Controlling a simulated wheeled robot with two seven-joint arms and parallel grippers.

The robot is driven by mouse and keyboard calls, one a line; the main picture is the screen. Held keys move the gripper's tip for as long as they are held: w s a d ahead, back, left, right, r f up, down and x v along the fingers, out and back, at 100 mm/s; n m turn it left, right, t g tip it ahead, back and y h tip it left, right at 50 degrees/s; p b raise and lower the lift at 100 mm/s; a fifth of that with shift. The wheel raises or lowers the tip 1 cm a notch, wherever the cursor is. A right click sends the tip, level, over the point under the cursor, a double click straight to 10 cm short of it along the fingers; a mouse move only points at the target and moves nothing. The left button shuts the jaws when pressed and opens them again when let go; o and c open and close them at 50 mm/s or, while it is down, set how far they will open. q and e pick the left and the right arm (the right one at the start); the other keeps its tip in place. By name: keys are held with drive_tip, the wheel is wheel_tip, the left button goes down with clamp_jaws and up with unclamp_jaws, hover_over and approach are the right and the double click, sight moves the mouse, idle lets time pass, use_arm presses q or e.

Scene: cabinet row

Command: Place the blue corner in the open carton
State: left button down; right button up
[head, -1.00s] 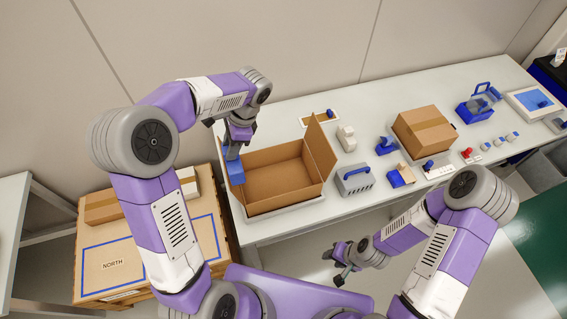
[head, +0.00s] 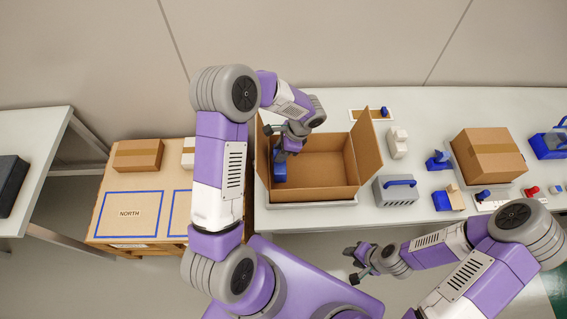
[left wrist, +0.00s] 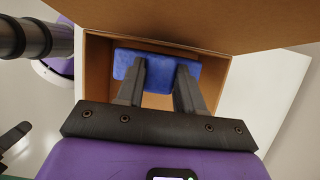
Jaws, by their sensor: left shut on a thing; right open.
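The open carton (head: 338,186) stands on the white table with its flaps up. My left gripper (head: 281,158) points down at the carton's left side. It is shut on the blue corner (head: 280,172), which hangs at the left part of the carton opening. In the left wrist view the blue corner (left wrist: 158,66) sits between the two fingertips of my left gripper (left wrist: 160,72), with brown carton walls around it. I cannot tell whether it touches the carton floor. My right gripper (head: 358,262) is open and empty in front of the table, away from the carton.
A grey box with a blue handle (head: 394,189) stands just right of the carton. A closed carton (head: 488,155) and small blue parts are further right.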

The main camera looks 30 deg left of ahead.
use_arm(q)
wheel_tip(320, 180, down, 3)
drive_tip(key=shift+w, duration=0.1)
wheel_tip(320, 180, down, 5)
idle(0.3)
drive_tip(key=shift+f+b, duration=0.2)
drive_tip(key=shift+b, duration=0.2)
drive_tip(key=c, duration=0.7)
unclamp_jaws()
drive_tip(key=shift+r, duration=0.1)
drive_tip(key=shift+c, duration=0.2)
drive_tip(key=shift+r, duration=0.1)
